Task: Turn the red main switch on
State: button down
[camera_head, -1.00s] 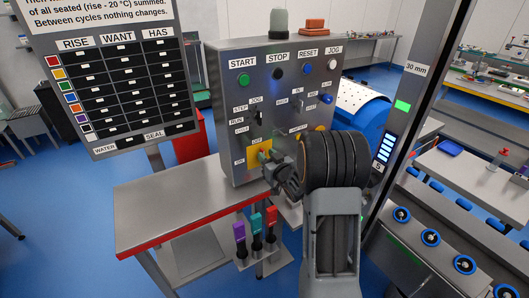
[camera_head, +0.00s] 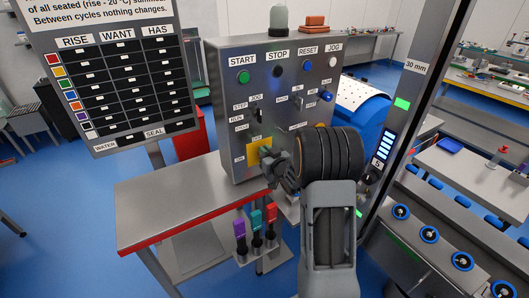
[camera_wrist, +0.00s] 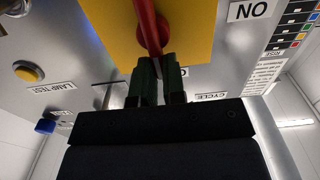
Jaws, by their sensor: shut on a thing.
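The red main switch (camera_wrist: 148,24) shows in the wrist view as a red lever on a yellow plate (camera_wrist: 188,28). An ON label (camera_wrist: 249,10) sits beside the plate, upside down in this view. My gripper (camera_wrist: 160,72) has its dark green fingers closed on the lever's end. In the head view the yellow plate (camera_head: 262,146) is low on the grey control box's front, and my gripper (camera_head: 271,167) is against its lower part. There the lever itself is hidden behind my gripper.
The control box (camera_head: 228,108) stands on a red-edged bench (camera_head: 160,205) and carries several buttons and small switches. A grey post (camera_head: 412,100) rises right of the box. A yellow lamp-test button (camera_wrist: 27,72) is nearby.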

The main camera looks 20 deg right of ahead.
aim_at(253, 155)
jog(key=shift+f, duration=0.2)
